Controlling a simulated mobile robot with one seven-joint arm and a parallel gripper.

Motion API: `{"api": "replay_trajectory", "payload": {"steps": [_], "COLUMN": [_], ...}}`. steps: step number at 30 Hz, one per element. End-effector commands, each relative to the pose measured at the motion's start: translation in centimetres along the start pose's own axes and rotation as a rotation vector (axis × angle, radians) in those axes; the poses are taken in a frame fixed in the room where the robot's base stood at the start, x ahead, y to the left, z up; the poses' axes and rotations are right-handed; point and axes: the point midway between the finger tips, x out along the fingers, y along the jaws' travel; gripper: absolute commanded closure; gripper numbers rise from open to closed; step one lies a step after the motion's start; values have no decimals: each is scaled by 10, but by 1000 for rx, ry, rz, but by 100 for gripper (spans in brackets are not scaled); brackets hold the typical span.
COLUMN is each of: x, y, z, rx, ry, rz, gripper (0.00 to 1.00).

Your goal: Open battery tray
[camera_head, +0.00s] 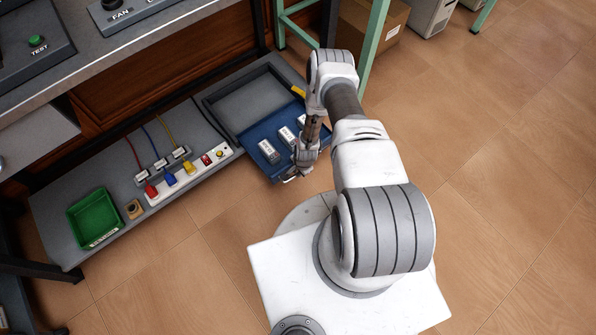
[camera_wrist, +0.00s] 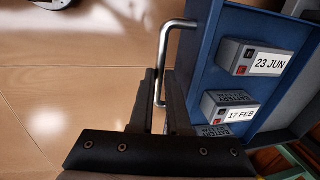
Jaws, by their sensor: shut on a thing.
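The blue battery tray (camera_head: 258,132) sticks out from a grey open-topped housing (camera_head: 245,98) on the low shelf. White-and-grey batteries (camera_head: 268,152) lie in it, and the arm covers its right part. In the wrist view the tray (camera_wrist: 206,75) is at the right, with batteries labelled 23 JUN (camera_wrist: 255,60) and 17 FEB (camera_wrist: 228,112). A bent metal handle (camera_wrist: 164,45) stands out from the tray's front. My gripper (camera_wrist: 163,85) is shut on this handle, a finger on each side. In the head view my gripper (camera_head: 296,172) is at the tray's front edge.
A power strip (camera_head: 188,172) with coloured plugs and a green bin (camera_head: 95,218) are on the low shelf left of the tray. A bench (camera_head: 110,45) overhangs behind. A green table leg (camera_head: 374,45) stands near my arm. Floor in front of the tray is clear.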

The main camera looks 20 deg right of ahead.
Motion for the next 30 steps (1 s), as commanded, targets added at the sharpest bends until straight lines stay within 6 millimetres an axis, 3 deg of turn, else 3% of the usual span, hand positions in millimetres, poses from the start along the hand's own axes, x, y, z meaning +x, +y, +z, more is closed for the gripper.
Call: {"api": "replay_trajectory", "payload": {"steps": [5,6,11,22,26,30], "x": [0,0,0,-7,-28,-62], "y": [1,1,0,0,-1,-2], "z": [0,0,0,0,0,-1], "rx": [0,0,0,0,1,2], "ry": [0,0,0,0,0,0], "rz": [1,1,1,1,-1,0], "gripper": [100,82,55,55,55,55]}}
